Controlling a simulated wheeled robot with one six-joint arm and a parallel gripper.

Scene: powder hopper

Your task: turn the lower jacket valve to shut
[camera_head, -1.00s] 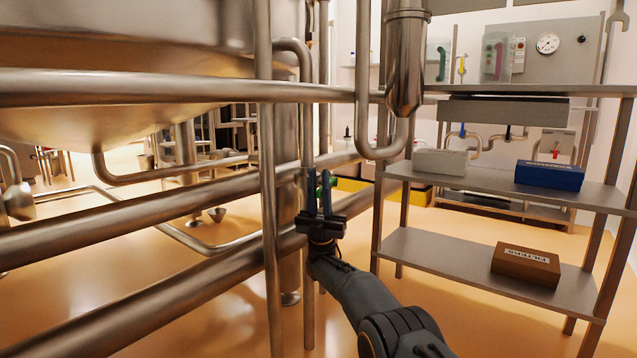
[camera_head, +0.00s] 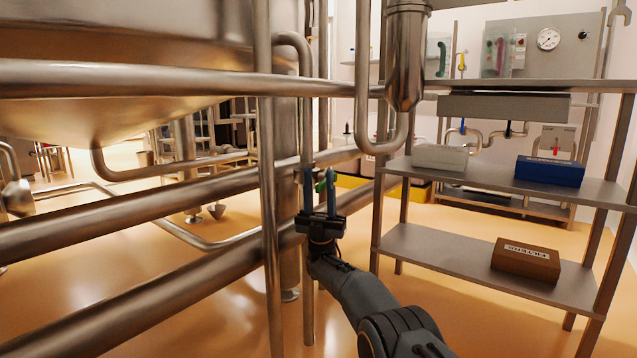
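A small valve with a green handle (camera_head: 321,186) sits by the thin vertical pipe in the middle of the view. It is partly hidden by my gripper, so its exact angle is hard to tell. I cannot read a label on it. My gripper (camera_head: 320,187) points up and away at the valve. Its two blue fingers stand apart, with a clear gap between them. The green handle shows in and behind that gap. I cannot tell whether either finger touches it.
Thick steel pipes (camera_head: 130,213) cross on the left, and a vertical pipe (camera_head: 268,200) stands close left of my gripper. A shelf rack (camera_head: 470,262) stands on the right, with a blue box (camera_head: 549,172) and a brown box (camera_head: 526,262). Open floor lies between.

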